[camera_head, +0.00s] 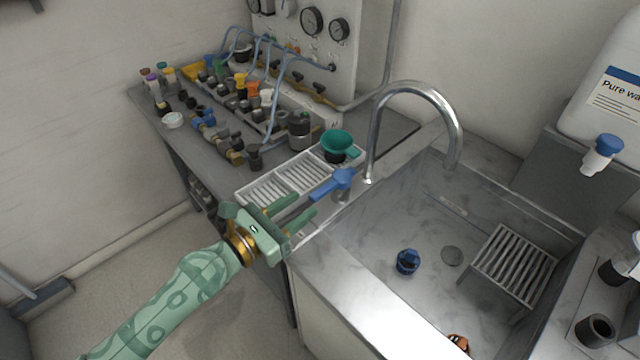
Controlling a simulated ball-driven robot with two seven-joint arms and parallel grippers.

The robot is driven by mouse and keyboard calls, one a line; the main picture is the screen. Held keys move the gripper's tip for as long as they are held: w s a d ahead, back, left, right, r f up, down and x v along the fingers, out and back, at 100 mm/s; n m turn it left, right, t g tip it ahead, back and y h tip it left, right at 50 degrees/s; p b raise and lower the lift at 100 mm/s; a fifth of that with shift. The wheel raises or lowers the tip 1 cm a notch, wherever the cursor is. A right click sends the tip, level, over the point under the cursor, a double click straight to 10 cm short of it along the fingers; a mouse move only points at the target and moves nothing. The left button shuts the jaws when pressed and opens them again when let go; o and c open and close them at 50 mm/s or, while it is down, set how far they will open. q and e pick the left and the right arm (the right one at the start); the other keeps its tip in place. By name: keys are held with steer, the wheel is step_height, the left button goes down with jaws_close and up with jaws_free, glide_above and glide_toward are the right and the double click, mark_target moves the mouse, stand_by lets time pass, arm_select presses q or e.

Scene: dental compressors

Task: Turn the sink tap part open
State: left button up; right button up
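The sink tap has a tall curved chrome spout (419,90) that rises behind the left side of the sink and bends down over the basin. Its blue lever handle (334,184) sits at the left of the spout's base and points left and toward me. My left gripper (305,206) is open, with its two green fingers reaching toward the lever from the front left. The fingers look apart from the lever, with nothing visible between them; the exact gap in depth is hard to tell. My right gripper is not in view.
The steel sink (400,235) holds a blue fitting (407,261), an orange part (459,342) and a slatted rack (514,263). A white drain tray (268,187) and a green funnel (337,141) stand close behind the lever. Several fittings crowd the bench at the left.

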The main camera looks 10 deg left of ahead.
mark_target(311, 199)
arm_select(q)
steer(key=x, duration=0.6)
steer(key=shift+w+d+f, duration=0.1)
steer(key=shift+w+d, duration=0.1)
steer(key=shift+w, duration=0.15)
jaws_close()
